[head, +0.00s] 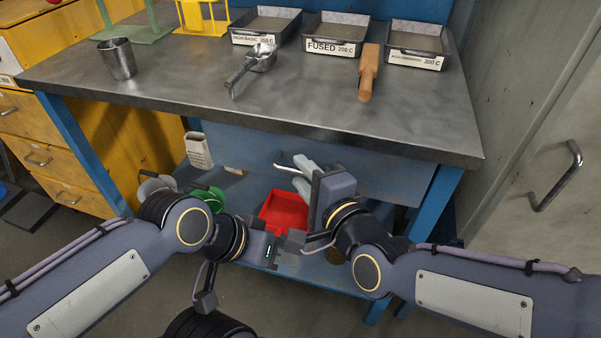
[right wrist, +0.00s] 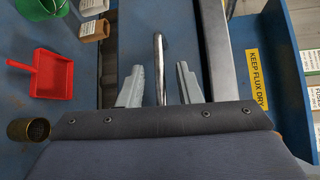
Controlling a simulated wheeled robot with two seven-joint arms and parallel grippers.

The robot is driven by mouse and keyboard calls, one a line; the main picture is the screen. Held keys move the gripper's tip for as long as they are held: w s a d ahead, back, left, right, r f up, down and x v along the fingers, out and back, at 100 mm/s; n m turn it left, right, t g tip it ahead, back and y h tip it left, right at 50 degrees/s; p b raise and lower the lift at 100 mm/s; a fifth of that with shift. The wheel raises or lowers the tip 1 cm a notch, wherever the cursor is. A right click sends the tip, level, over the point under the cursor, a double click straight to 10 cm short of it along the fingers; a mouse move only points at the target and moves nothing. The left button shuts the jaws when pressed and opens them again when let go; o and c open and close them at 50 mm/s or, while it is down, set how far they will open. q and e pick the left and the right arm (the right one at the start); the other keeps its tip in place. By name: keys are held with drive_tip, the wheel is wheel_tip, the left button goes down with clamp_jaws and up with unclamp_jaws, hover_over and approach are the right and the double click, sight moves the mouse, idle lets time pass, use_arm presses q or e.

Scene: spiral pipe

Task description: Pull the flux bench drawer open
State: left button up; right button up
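The flux bench drawer (head: 240,147) is a wide blue front under the bench top in the head view. No drawer interior shows there, and it looks closed. Its bar handle (head: 284,165) is partly hidden by my right gripper (head: 301,177). In the right wrist view, the metal handle (right wrist: 159,60) lies between the two separated fingers of the right gripper (right wrist: 160,86), with gaps on both sides. My left gripper (head: 280,245) is low, in front of the lower shelf, away from the handle. Its finger opening is unclear.
The steel bench top (head: 190,85) carries a metal cup (head: 117,58), a scoop (head: 250,68), a wooden handle (head: 368,73) and labelled trays. Below are a red dustpan (head: 284,212) and green bucket (head: 208,195). A grey cabinet (head: 545,110) stands close at right.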

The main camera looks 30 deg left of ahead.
drive_tip(key=shift+x, duration=0.9)
clamp_jaws()
